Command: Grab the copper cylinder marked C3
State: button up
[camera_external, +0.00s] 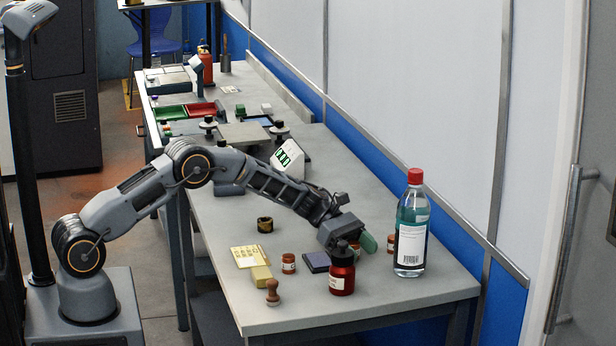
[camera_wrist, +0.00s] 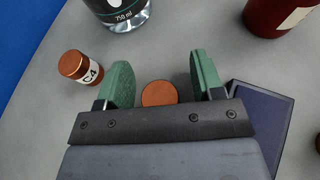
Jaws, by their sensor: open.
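A copper cylinder (camera_wrist: 159,93) shows its round top between the fingers of my gripper (camera_wrist: 162,78) in the wrist view. Its label is out of sight, so I cannot read its mark. My gripper is open, with one green finger on each side and a gap to the cylinder. A second copper cylinder, marked C4 (camera_wrist: 80,68), lies outside the left finger. In the external view my gripper (camera_external: 366,243) is low over the bench's near end. A copper cylinder (camera_external: 391,243) stands by the bottle and another (camera_external: 288,263) stands further left; their marks are unreadable there.
A clear bottle with a red cap (camera_external: 411,230) stands right of my gripper. A dark red bottle (camera_external: 342,275) stands close in front. A dark blue pad (camera_wrist: 262,115) lies beside the right finger. A wooden stamp (camera_external: 272,292) and yellow card (camera_external: 247,257) are left.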

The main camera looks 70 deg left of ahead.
grip_shut()
dwell(0.5)
jog(key=shift+r, duration=0.1)
